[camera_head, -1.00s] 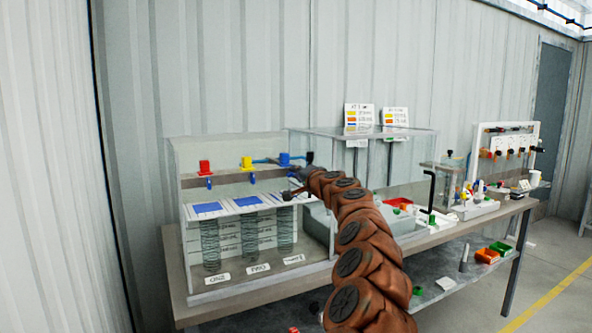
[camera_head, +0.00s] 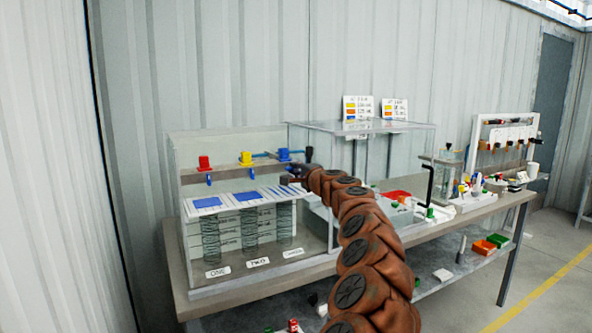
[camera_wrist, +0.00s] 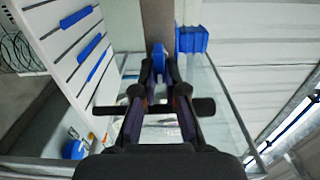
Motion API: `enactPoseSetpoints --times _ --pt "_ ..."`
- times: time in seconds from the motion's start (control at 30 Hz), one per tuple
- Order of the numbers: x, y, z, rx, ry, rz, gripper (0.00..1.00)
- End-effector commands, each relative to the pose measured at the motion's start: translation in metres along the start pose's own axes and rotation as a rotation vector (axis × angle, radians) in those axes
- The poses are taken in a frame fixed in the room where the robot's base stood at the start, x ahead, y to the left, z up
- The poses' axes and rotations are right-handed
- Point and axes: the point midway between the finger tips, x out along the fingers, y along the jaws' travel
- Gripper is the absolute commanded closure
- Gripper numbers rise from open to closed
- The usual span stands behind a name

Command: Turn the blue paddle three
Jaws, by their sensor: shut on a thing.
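The blue block of station three (camera_head: 284,155) sits on the rail of the clear tank, right of the yellow block (camera_head: 246,158) and the red block (camera_head: 204,162). My gripper (camera_head: 289,179) is just below the blue block. In the wrist view, my gripper (camera_wrist: 160,64) has its fingertips closed around the small blue paddle (camera_wrist: 159,52), with the blue block (camera_wrist: 191,40) beside it. In the head view the paddle is hidden by my gripper. Blue paddles also hang below the red block (camera_head: 209,179) and the yellow block (camera_head: 252,173).
White panels with blue strips (camera_head: 207,202) stand below the rail, above coils and labels. Clear tank walls surround the area. A clear box (camera_head: 375,126) with two sign cards stands right of the tank. Red and green trays (camera_head: 485,247) lie on the lower shelf.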

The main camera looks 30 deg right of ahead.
Motion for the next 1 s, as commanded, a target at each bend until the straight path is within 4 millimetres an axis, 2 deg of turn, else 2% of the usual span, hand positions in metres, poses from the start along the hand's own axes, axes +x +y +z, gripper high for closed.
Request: enactPoseSetpoints --times 0.23,0.27,0.47,0.8,1.0 --pt "-0.0003 0.0004 -0.0011 0.001 0.002 0.000 1.00" --pt "-0.0003 0.0004 -0.0011 0.001 0.002 0.000 0.86" --pt "-0.0002 0.0002 -0.0006 0.000 0.001 0.000 0.66" --pt "-0.0006 0.0002 -0.0004 0.000 0.000 0.000 0.65" --pt "-0.0073 -0.0005 -0.0017 0.001 0.003 0.000 0.65"
